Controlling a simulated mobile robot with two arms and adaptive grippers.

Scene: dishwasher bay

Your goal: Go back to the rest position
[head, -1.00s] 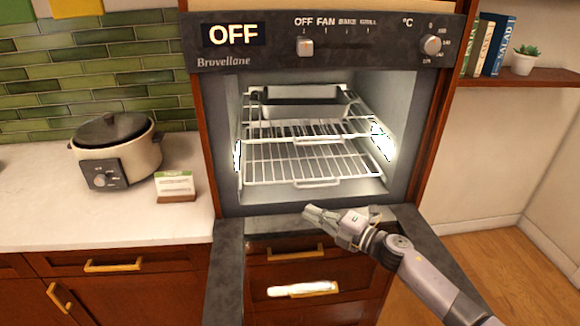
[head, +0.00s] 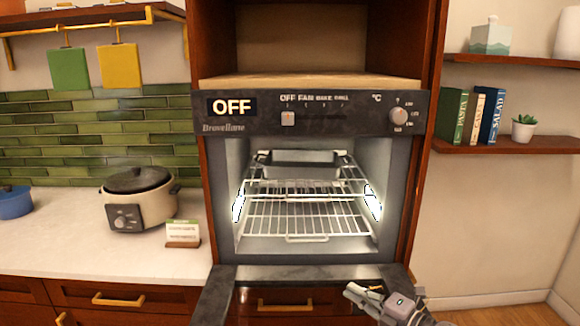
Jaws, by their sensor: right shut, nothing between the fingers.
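My right gripper (head: 362,298) shows at the lower right of the head view, in front of the lowered oven door (head: 212,300). Its fingers are shut and empty, and it is apart from the racks. The oven (head: 305,180) stands open and lit, with its display reading OFF. A metal pan (head: 303,160) sits on the upper wire rack (head: 305,188). The lower wire rack (head: 307,225) is empty. My left gripper is out of view.
The open door juts out below the oven cavity. A slow cooker (head: 140,198) and a small card (head: 183,233) stand on the left counter (head: 60,240). A shelf (head: 510,146) with books and a plant is at the right. Floor shows at lower right.

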